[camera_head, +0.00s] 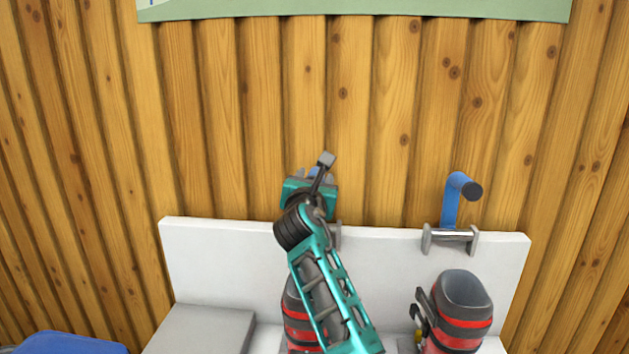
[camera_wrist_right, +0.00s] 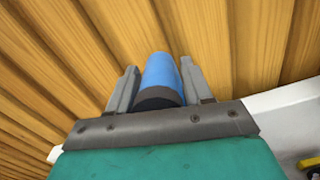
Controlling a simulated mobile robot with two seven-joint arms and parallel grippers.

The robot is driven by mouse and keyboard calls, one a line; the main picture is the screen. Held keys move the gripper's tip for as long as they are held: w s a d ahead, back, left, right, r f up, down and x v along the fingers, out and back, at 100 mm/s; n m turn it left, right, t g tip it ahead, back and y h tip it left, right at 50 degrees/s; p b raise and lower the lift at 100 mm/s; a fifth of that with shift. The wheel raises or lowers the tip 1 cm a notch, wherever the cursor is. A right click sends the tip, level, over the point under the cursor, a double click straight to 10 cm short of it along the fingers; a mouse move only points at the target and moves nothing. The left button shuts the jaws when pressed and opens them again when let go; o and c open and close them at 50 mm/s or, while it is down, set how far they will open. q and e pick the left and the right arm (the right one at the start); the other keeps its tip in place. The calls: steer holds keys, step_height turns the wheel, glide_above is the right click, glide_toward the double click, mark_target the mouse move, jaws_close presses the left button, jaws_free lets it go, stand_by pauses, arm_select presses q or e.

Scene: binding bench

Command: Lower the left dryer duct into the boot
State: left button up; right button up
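The left dryer duct (camera_head: 315,172) is a blue tube in front of the plank wall, mostly hidden by my right gripper (camera_head: 316,175). In the right wrist view, the left duct (camera_wrist_right: 161,72) lies between the two grey fingers of my right gripper (camera_wrist_right: 160,85), which flank it closely on both sides near its dark end ring. The left boot (camera_head: 297,312), dark grey with red bands, stands below, partly behind my right arm. My left gripper is not in view.
A second blue duct (camera_head: 452,205) stands raised on a bracket (camera_head: 450,238) at right, above another red-banded boot (camera_head: 461,312). The white back panel (camera_head: 220,260) runs behind both boots. A grey block (camera_head: 205,330) sits left of the left boot. A blue object (camera_head: 70,344) is at lower left.

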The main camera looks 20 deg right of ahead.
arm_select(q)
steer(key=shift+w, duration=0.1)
arm_select(e)
jaws_close()
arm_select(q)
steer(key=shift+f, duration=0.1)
